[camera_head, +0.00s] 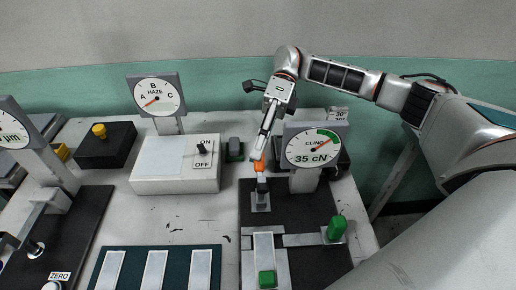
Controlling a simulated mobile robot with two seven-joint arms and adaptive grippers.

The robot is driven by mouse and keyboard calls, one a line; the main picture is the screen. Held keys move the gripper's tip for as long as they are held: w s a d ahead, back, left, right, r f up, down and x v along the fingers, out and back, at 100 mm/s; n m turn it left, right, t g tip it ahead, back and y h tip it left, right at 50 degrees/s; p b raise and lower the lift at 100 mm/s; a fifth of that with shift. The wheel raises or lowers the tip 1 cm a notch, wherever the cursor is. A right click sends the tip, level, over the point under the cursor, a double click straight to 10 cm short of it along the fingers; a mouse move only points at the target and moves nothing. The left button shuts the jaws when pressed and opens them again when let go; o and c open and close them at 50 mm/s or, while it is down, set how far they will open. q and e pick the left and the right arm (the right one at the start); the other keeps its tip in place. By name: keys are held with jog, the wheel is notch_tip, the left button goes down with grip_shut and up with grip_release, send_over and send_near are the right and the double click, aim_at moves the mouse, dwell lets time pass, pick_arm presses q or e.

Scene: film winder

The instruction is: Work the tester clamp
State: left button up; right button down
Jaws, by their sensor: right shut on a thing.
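The cling tester has a dial (312,148) reading "CLING 35 cN", with its red pointer up and right toward a green sector. Its dark base (312,220) lies below the dial. An orange handle (259,167) stands above a small grey block (261,201) on that base, left of the dial. My right gripper (260,155) reaches down from the back and is shut on the orange handle, hiding its upper part. A pale strip (263,247) runs toward the front, with a green block (267,279) on it. My left gripper is out of view.
A green knob (337,228) stands at the base's right side. A white haze box (160,172) with an on/off switch and dial (158,96) stands left. A dark tray (131,266) with pale strips lies in front. Bare bench (170,220) lies between them.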

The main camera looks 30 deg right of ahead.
jog(key=shift+f, duration=0.1)
jog(key=c, duration=1.9)
grip_release()
notch_tip(320, 180, up, 10)
jog(key=shift+r, duration=0.1)
